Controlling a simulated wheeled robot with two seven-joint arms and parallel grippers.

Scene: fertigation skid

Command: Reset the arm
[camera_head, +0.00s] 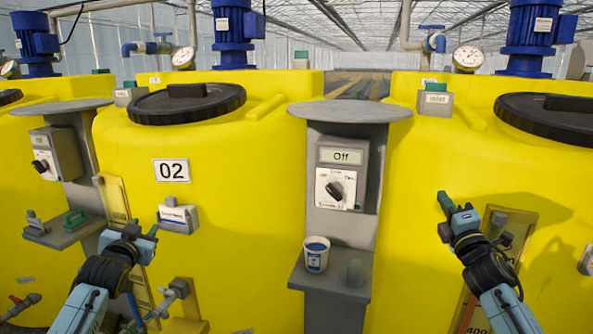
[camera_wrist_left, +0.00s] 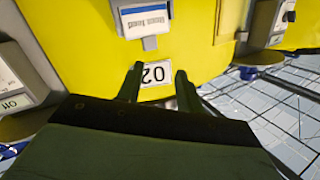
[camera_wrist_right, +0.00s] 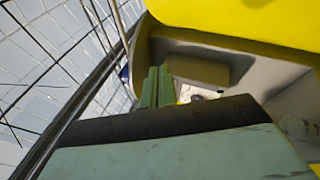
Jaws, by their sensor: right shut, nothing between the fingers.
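My left gripper (camera_head: 142,230) is in front of the yellow tank marked 02 (camera_head: 232,200), at the lower left of the head view. In the left wrist view its two fingers (camera_wrist_left: 158,88) stand apart with nothing between them; the 02 label (camera_wrist_left: 156,74) shows beyond, upside down. My right gripper (camera_head: 446,204) is raised in front of the right yellow tank (camera_head: 420,270). In the right wrist view its fingers (camera_wrist_right: 157,88) are together and hold nothing. Both grippers look clear of the tanks, though the exact gaps cannot be told.
A grey pedestal (camera_head: 340,225) between the tanks carries a control box reading Off (camera_head: 342,157) with a black knob. A white and blue cup (camera_head: 316,254) stands on its lower shelf. Another control box (camera_head: 55,152) is at left. A valve (camera_head: 178,290) juts out below the left gripper.

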